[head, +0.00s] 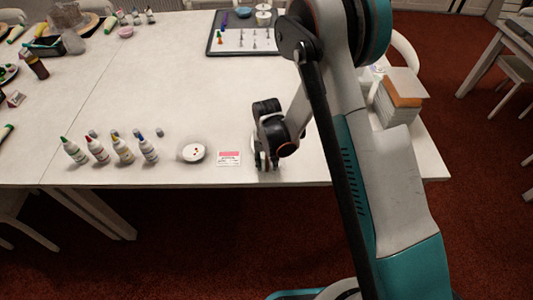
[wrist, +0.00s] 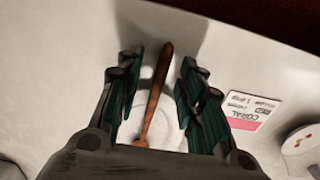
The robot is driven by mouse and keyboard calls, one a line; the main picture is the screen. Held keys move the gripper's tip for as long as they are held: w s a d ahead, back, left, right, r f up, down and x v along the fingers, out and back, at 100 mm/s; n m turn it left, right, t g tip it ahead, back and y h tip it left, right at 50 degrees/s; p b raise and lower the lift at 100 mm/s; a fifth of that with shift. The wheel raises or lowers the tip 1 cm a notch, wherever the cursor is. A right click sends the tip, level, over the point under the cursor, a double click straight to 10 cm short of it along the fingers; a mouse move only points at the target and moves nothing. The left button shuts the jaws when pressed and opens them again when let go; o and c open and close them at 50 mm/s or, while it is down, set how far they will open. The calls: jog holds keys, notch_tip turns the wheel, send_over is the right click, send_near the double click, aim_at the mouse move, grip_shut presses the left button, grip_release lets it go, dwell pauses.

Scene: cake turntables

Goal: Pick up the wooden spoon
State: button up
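The wooden spoon (wrist: 158,85) shows in the wrist view as a brown handle between the two fingers of my gripper (wrist: 158,90). Its lower end runs down to the gripper's body, which hides what is beyond. A pale round saucer-like shape (wrist: 166,136) lies beneath it. The fingers stand apart on either side of the handle, with gaps on both sides. In the head view, my gripper (head: 265,158) is low at the table's near edge. I cannot make out the spoon there.
A pink-and-white card (head: 229,158) and a small white dish (head: 192,152) lie left of my gripper. Several capped bottles (head: 122,149) stand farther left. A dark-edged tray (head: 214,42) lies at the back. A stack of books (head: 398,98) is at right. The table's middle is clear.

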jog(key=shift+c, duration=0.2)
grip_shut()
jog(key=shift+r, duration=0.15)
notch_tip(320, 180, up, 20)
jog(key=p, duration=0.4)
